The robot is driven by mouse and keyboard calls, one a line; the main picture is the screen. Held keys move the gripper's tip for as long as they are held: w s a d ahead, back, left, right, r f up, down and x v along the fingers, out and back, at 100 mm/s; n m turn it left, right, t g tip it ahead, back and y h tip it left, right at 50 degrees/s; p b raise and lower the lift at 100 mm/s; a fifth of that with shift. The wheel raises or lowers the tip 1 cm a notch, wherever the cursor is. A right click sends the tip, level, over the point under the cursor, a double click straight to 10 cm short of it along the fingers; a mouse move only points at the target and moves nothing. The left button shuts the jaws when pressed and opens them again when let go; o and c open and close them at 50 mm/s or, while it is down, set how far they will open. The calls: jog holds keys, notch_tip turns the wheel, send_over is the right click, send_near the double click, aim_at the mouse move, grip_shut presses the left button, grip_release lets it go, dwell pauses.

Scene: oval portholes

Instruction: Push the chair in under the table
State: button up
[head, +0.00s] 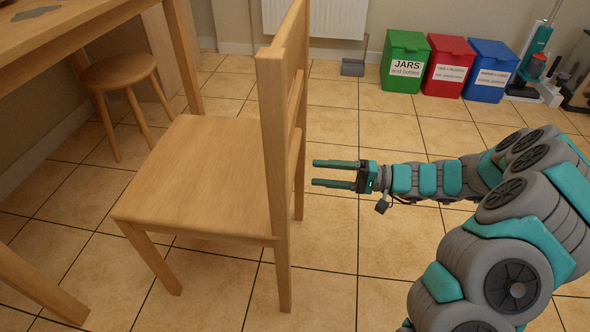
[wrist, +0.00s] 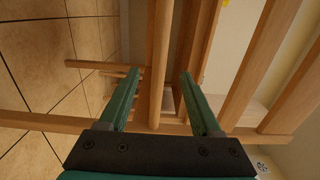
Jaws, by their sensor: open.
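A light wooden chair (head: 205,172) stands upright on the tiles, its backrest (head: 272,100) on the right side and its seat towards the table on the left. The wooden table (head: 75,30) shows at the upper left; its legs stand left of and behind the chair. My gripper (head: 314,172) is open and empty, just right of the backrest and pointing at it. In the wrist view, the open fingers (wrist: 157,88) have a wooden upright (wrist: 160,60) in the gap between them. I cannot tell whether they touch the chair.
A wooden stool (head: 125,72) stands under the table, behind the chair. Green (head: 405,60), red (head: 449,67) and blue (head: 490,70) bins stand by the back wall, near a radiator (head: 315,18). Tiled floor is clear between chair and bins.

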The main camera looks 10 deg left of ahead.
aim_at(290, 167)
jog(key=shift+a+b, duration=1.5)
jog(key=shift+a, duration=2.65)
grip_shut()
jog(key=shift+w+r, duration=0.1)
